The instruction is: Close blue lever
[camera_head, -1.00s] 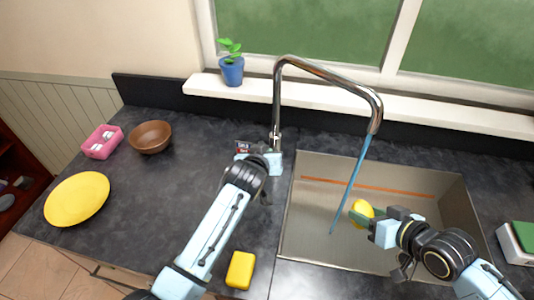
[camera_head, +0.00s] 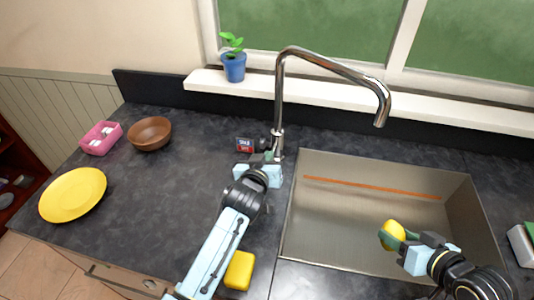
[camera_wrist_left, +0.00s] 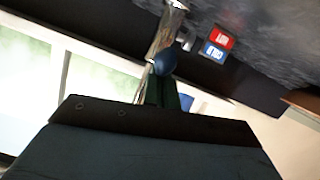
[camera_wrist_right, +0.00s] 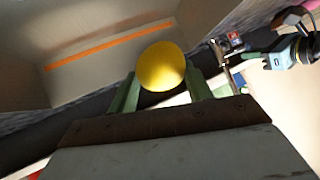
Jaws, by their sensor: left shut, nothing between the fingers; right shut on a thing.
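The chrome faucet (camera_head: 279,100) stands behind the sink, with no water coming from its spout. A dark blue round knob (camera_wrist_left: 163,62), which looks like the end of the blue lever, shows in the left wrist view at the faucet's base. My left gripper (camera_head: 272,158) is shut and empty at the faucet base. Its green fingers (camera_wrist_left: 162,92) are right at the knob; I cannot tell whether they touch it. My right gripper (camera_head: 398,236) is shut on a yellow round object (camera_wrist_right: 162,66) and holds it over the sink. The lever is mostly hidden by my left gripper in the head view.
The sink (camera_head: 335,235) is otherwise empty. A small red and blue sign (camera_head: 245,145) stands left of the faucet. A yellow block (camera_head: 239,270) lies beside my left arm. A bowl (camera_head: 149,133), yellow plate (camera_head: 73,195) and pink holder (camera_head: 101,138) stand at the left.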

